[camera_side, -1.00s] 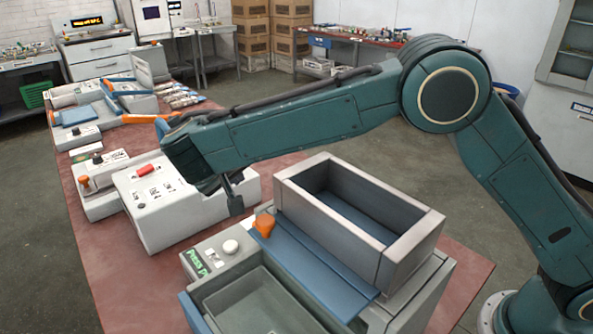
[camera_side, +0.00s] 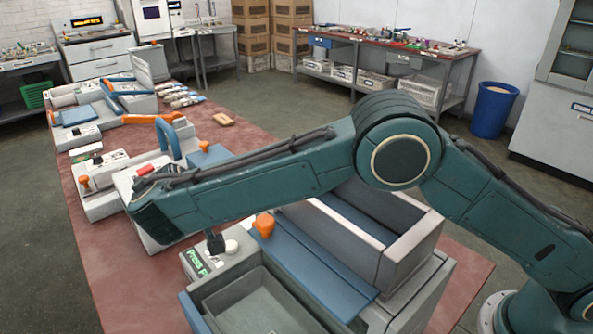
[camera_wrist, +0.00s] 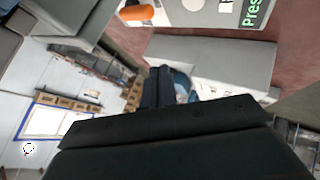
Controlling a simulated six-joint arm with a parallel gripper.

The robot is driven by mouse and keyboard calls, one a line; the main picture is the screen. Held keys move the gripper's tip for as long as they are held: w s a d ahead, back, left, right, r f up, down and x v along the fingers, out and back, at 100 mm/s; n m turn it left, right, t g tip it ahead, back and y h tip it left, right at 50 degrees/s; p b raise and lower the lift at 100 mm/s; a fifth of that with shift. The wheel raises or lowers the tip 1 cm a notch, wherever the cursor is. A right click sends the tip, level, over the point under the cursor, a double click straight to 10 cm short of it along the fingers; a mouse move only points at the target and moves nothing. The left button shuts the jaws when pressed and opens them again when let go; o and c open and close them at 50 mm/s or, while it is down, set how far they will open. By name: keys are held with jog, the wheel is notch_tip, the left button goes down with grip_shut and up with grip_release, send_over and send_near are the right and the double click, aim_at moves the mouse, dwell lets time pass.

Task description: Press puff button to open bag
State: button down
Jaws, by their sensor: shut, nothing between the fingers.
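A round white button (camera_side: 231,246) sits on the grey control panel of the near machine, beside a green lit sign (camera_side: 196,263) that begins "PRESS P". The button also shows at the top edge of the wrist view (camera_wrist: 193,4), with the green sign (camera_wrist: 255,12) to its right. My gripper (camera_side: 216,244) is shut and empty, its dark tip pointing down just left of the button in the side view. I cannot tell whether it touches the panel. In the wrist view my gripper (camera_wrist: 160,78) appears as dark fingers. No bag can be made out.
An orange knob (camera_side: 264,225) stands close right of the button. An open-topped grey box (camera_side: 408,252) with a blue sloping plate (camera_side: 310,262) stands behind it, under my arm. An empty grey tray (camera_side: 262,303) lies in front. Another white machine (camera_side: 128,184) stands behind my arm at left.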

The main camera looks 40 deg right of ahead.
aim_at(229, 248)
jog(key=shift+f, duration=4.3)
jog(key=shift+f, duration=1)
jog(key=shift+r, duration=1)
jog(key=shift+r, duration=2.5)
